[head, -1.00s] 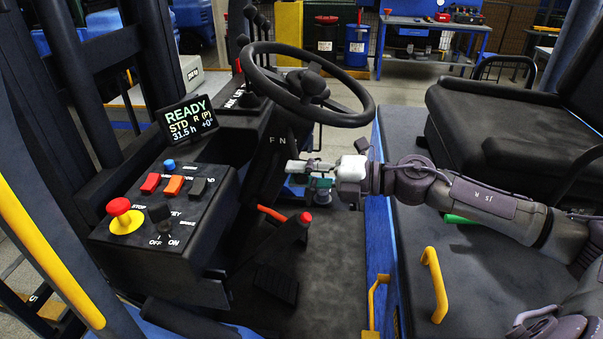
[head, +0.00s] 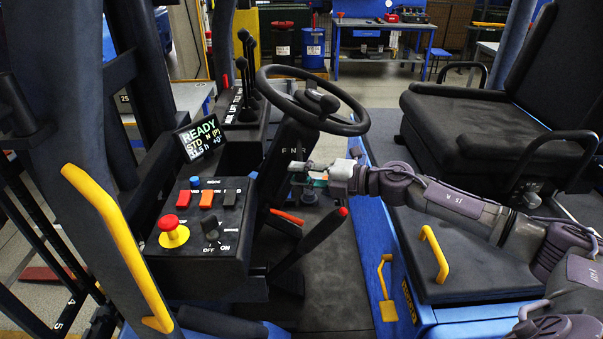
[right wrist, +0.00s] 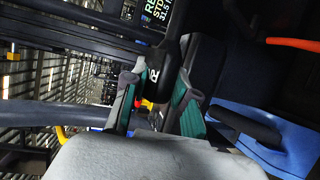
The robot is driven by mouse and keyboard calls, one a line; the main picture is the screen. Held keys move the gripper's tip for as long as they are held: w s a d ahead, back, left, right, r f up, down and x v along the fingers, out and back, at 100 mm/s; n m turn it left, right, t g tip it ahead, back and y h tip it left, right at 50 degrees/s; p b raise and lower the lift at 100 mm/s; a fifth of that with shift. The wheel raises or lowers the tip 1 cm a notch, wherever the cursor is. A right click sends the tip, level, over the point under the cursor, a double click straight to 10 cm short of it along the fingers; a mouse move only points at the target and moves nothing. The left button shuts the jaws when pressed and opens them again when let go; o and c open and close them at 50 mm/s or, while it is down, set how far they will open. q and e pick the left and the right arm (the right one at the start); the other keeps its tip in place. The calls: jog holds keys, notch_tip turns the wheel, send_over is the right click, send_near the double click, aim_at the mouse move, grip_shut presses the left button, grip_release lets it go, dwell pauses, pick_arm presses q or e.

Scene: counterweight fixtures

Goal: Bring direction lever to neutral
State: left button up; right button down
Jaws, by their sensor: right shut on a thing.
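The steering column (head: 281,165) carries the letters F, N and R below the steering wheel (head: 348,125). My right gripper (head: 306,173) is at the column, just below the letters. In the right wrist view, my right gripper (right wrist: 153,103) has a dark green-padded finger on each side of a gap, with the letter R beyond. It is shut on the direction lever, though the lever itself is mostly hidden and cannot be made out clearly. My left gripper is not in view.
A red-tipped black lever (head: 320,232) rises below my right gripper. The console (head: 205,262) with a red stop button (head: 168,223) stands to the left. The seat (head: 475,122) and a yellow handle (head: 434,254) are on the right. Floor is open between.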

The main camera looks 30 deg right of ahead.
jog(key=c, duration=1.3)
grip_release()
jog(key=shift+o, duration=2.1)
jog(key=shift+a, duration=0.1)
jog(key=shift+s+d, duration=0.25)
jog(key=shift+d, duration=0.1)
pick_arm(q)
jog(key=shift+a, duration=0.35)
pick_arm(e)
jog(key=v, duration=1.1)
jog(key=shift+s+a+r, duration=0.1)
jog(key=shift+s, duration=0.05)
